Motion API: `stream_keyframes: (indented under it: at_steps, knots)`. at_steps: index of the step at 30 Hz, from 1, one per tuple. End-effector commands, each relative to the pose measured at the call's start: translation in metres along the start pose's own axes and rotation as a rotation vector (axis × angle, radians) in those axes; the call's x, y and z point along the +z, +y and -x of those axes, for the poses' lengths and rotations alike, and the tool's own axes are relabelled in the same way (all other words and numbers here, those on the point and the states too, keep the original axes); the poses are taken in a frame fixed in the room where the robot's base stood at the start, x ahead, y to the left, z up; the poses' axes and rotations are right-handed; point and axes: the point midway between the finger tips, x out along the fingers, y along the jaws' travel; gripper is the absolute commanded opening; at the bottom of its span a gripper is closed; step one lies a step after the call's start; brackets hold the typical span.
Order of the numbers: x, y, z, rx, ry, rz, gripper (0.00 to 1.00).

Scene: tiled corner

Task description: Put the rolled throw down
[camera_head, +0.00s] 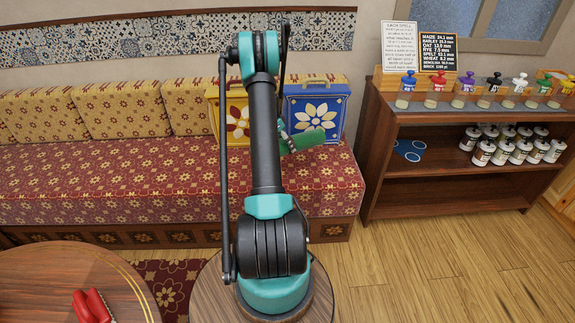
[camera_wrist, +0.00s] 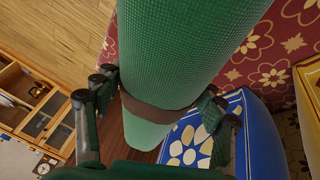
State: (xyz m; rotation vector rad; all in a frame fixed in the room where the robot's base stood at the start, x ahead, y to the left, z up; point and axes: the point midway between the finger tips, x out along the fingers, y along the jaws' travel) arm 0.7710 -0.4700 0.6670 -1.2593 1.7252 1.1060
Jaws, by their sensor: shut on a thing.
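The rolled throw is a green textured roll (camera_wrist: 170,45) with a brown band (camera_wrist: 158,108) around it. My gripper (camera_wrist: 162,100) is shut on it near the band, with one finger on each side in the wrist view. In the head view the green roll (camera_head: 306,139) sticks out to the right of my arm, in front of a blue flowered case (camera_head: 330,100). I cannot tell whether the roll touches the sofa seat (camera_head: 120,175) or the case.
A yellow flowered case (camera_head: 236,112) stands beside the blue one on the patterned sofa. The seat's left part is clear. A wooden shelf (camera_head: 455,118) with jars stands at right. A round table (camera_head: 60,270) with a red item (camera_head: 92,306) is at front left. Floor (camera_head: 430,260) is open at right.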

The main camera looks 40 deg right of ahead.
Motion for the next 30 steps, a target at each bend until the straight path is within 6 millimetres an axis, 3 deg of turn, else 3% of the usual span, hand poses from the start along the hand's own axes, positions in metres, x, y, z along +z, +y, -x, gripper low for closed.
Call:
stream_keyframes:
  at_steps: [3,9,19,25,30]
  knots:
    - [0.011,-0.007,-0.026,0.0,0.001,0.001,0.18]
    - [0.025,-0.015,-0.06,0.0,0.001,0.001,0.18]
    - [0.034,-0.02,-0.081,0.0,0.001,0.002,0.18]
    - [0.043,-0.026,-0.104,0.0,0.001,0.002,0.18]
    - [0.045,-0.027,-0.108,0.0,0.001,0.002,0.18]
